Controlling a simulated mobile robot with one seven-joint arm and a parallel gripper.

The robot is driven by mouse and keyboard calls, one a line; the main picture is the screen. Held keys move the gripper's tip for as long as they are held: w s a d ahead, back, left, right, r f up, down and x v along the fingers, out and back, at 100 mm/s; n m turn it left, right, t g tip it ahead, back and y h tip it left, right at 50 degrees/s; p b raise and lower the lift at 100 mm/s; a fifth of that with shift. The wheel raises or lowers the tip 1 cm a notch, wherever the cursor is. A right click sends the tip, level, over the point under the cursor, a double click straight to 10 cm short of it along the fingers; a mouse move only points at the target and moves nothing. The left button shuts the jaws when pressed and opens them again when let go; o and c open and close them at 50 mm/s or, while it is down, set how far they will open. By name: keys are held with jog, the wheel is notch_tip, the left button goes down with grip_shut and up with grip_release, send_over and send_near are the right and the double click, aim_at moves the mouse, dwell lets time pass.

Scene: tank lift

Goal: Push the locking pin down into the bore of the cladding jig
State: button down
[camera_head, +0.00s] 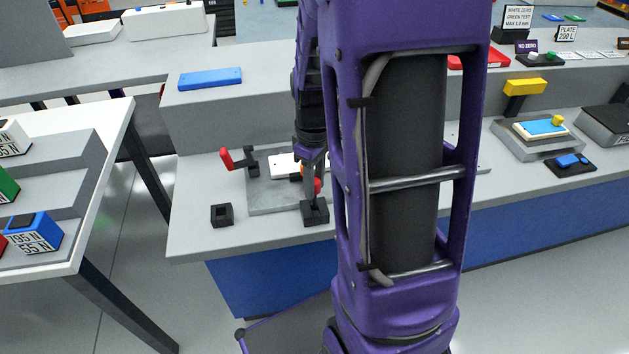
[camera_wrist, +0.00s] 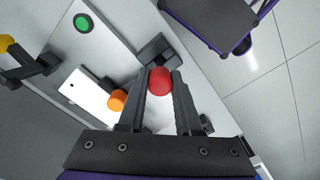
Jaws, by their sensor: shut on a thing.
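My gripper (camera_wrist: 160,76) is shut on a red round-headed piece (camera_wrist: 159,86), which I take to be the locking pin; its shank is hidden. In the head view my gripper (camera_head: 314,172) points down, with the red head (camera_head: 318,187) just above a black block (camera_head: 315,214) at the jig's front right corner. That block also shows just past the fingertips in the wrist view (camera_wrist: 155,48). I cannot tell whether the pin is in it. The jig's grey plate (camera_head: 268,205) carries a white panel (camera_head: 283,165), also in the wrist view (camera_wrist: 88,97). An orange knob (camera_wrist: 117,100) sits beside the panel.
A red-handled clamp (camera_head: 228,159) stands at the plate's left. A black square socket (camera_head: 222,215) stands on the bench left of the jig. A blue bar (camera_head: 210,78) lies on the shelf behind. The bench between the socket and its left edge is clear.

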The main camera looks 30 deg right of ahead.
jog(key=shift+f+b, duration=0.85)
jog(key=shift+f, duration=0.3)
jog(key=shift+c, duration=0.2)
grip_release()
dwell(0.3)
jog(key=shift+r, duration=0.1)
dwell(0.4)
jog(key=shift+r+p, duration=3.15)
jog(key=shift+r, duration=0.8)
